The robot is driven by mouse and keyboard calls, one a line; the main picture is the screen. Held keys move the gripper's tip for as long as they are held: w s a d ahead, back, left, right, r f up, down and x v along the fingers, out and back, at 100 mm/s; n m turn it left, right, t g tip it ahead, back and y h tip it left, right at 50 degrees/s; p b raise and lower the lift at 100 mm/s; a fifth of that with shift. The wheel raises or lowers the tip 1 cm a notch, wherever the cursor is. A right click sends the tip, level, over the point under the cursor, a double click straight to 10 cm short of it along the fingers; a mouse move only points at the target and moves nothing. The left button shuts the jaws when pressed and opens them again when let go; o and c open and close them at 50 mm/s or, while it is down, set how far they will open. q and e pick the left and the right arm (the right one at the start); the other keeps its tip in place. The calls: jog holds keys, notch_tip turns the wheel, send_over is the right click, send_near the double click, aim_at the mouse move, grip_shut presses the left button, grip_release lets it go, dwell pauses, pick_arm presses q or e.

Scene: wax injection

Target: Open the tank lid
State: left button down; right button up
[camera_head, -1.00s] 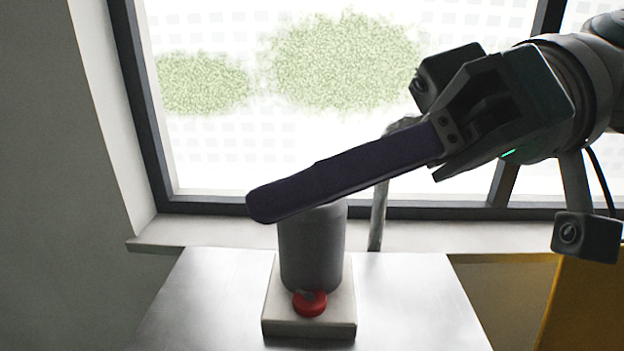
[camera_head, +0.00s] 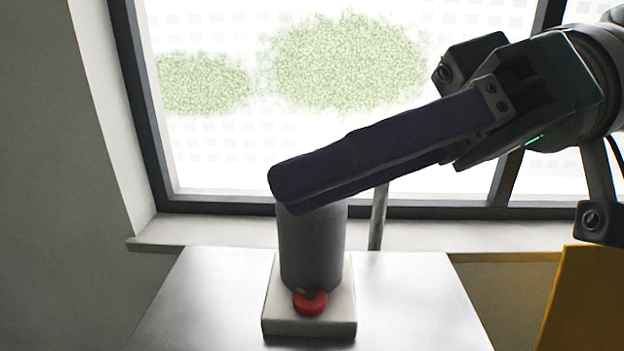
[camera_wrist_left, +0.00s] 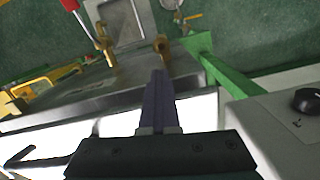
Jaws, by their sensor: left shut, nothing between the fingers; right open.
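The tank (camera_head: 312,250) is a dark grey upright cylinder on a pale square base (camera_head: 308,327) with a red knob (camera_head: 310,302) at its front. My right gripper (camera_head: 290,190) comes in from the right, its long dark purple fingers reaching across the tank's top in the head view. They hide the top, so I cannot see the lid or tell whether the fingers touch it. The right gripper is open and holds nothing visible. My left gripper (camera_wrist_left: 158,78) shows only in the left wrist view, with its purple fingers together and empty.
The base stands on a shiny metal table (camera_head: 410,300) before a window sill (camera_head: 450,236). A thin grey post (camera_head: 378,220) rises behind the tank. A yellow panel (camera_head: 585,300) is at right. The left wrist view shows a green bar (camera_wrist_left: 222,70), brass fittings (camera_wrist_left: 162,45) and a black knob (camera_wrist_left: 308,101).

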jog(key=b+v, duration=0.1)
jog(key=v, duration=0.7)
jog(key=shift+s+d, duration=0.2)
jog(key=shift+d, duration=0.05)
